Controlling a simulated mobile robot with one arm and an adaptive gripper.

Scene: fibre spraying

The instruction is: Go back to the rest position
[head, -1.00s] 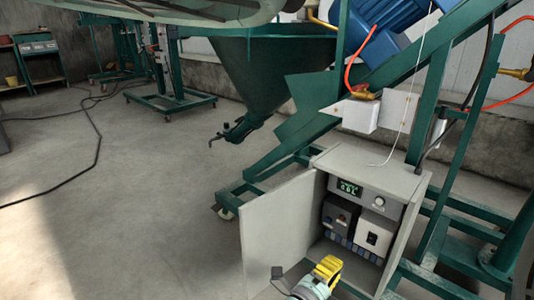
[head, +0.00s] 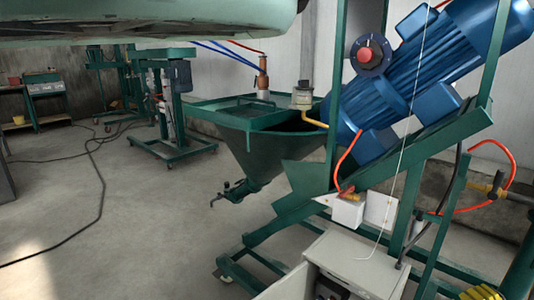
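Only a small yellow and pale tip, which looks like part of my gripper (head: 482,292), shows at the bottom right edge. Its fingers are cut off by the frame, so I cannot tell whether it is open or shut, or whether it holds anything. A large pale green link of my arm crosses the top left. The grey control cabinet (head: 358,262) stands at the bottom centre, to the left of the gripper tip. Its door (head: 288,284) stands open, and most of its inside is below the frame.
The green spraying machine fills the right side, with a hopper (head: 255,150), a blue motor (head: 425,70) and a knob with a red centre (head: 367,55). Orange hoses (head: 487,143) loop at the right. Black cable (head: 98,200) lies on the otherwise open floor at left.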

